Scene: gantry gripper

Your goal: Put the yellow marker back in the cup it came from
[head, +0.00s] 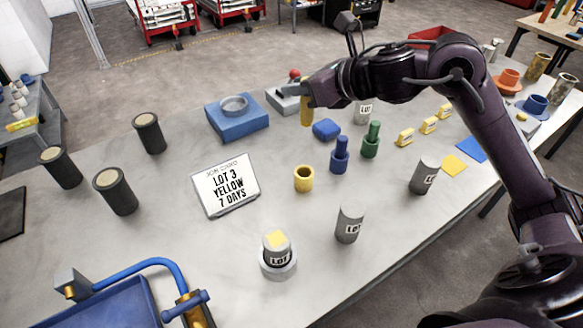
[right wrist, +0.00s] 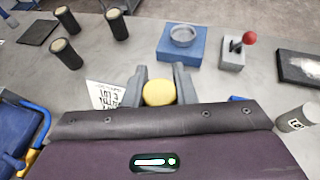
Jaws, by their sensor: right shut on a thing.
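My right gripper (head: 307,100) is shut on the yellow marker (head: 306,116) and holds it upright above the table. In the right wrist view the yellow marker (right wrist: 158,93) shows between the two fingers of the gripper (right wrist: 160,82). The yellow cup (head: 304,179) stands upright on the table, below the marker and nearer the front; its top is open and it looks empty. A blue marker (head: 340,145) stands in a blue cup (head: 339,163). A green marker (head: 374,131) stands in a green cup (head: 370,147). My left gripper does not show.
A sign (head: 225,187) reading "LOT 3 YELLOW 7 DAYS" stands left of the yellow cup. Grey LOT cylinders (head: 349,224) stand to the front and right. A blue block with a ring (head: 237,118) and several black cylinders (head: 149,134) are to the left.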

